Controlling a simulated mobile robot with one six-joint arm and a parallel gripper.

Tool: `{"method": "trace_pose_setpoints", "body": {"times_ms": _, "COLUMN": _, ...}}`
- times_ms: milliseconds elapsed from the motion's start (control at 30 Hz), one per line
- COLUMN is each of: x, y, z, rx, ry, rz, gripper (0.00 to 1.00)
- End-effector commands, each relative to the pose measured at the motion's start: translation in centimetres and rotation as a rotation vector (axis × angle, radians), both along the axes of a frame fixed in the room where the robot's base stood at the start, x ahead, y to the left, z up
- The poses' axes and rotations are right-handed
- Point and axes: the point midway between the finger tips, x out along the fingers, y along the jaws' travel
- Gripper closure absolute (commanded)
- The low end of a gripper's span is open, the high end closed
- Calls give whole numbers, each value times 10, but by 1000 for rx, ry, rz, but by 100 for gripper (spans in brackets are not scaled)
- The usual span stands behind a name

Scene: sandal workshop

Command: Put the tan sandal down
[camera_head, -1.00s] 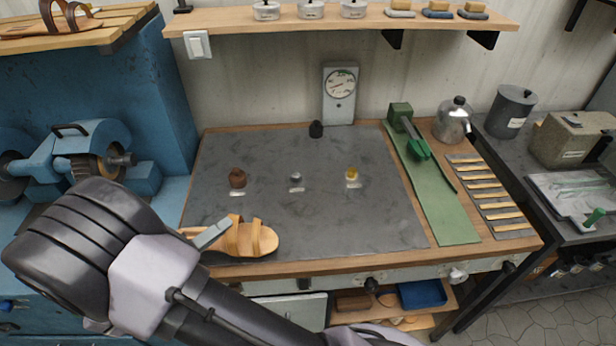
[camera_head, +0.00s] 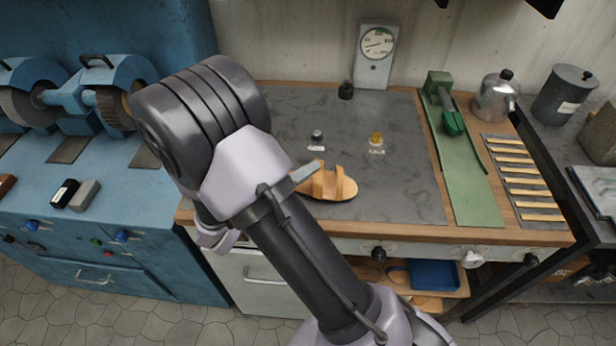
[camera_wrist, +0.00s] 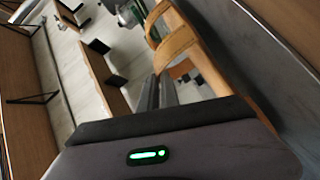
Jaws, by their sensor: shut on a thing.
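The tan sandal (camera_head: 340,188) has two wide straps and is held over the front part of the dark grey work mat (camera_head: 410,195). I cannot tell whether its sole touches the mat. My gripper (camera_head: 306,172) is shut on the sandal at its left end; a grey finger shows there, and my arm hides the rest. In the wrist view, the sandal's straps and sole (camera_wrist: 178,45) run up and away from the dark fingers (camera_wrist: 158,92).
A dial gauge (camera_head: 376,45) is at the back. A green strip (camera_head: 470,185) with a green tool lies right. The mat between the sandal and strip is clear.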

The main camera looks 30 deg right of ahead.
Motion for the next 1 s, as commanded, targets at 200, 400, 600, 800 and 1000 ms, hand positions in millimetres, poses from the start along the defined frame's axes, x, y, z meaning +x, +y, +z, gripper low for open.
{"method": "trace_pose_setpoints", "body": {"times_ms": 200, "x": 0, "y": 0, "z": -11, "rx": 0, "ry": -1, "rz": 0, "gripper": 100}}
{"method": "trace_pose_setpoints", "body": {"times_ms": 400, "x": 0, "y": 1, "z": -15, "rx": 0, "ry": 0, "rz": 0, "gripper": 92}}
{"method": "trace_pose_setpoints", "body": {"times_ms": 600, "x": 0, "y": 1, "z": -13, "rx": -1, "ry": 0, "rz": 0, "gripper": 73}}
{"method": "trace_pose_setpoints", "body": {"times_ms": 800, "x": 0, "y": 1, "z": -12, "rx": -1, "ry": 0, "rz": 0, "gripper": 73}}
{"method": "trace_pose_setpoints", "body": {"times_ms": 1000, "x": -8, "y": 34, "z": -2, "rx": 0, "ry": -1, "rz": 5, "gripper": 73}}
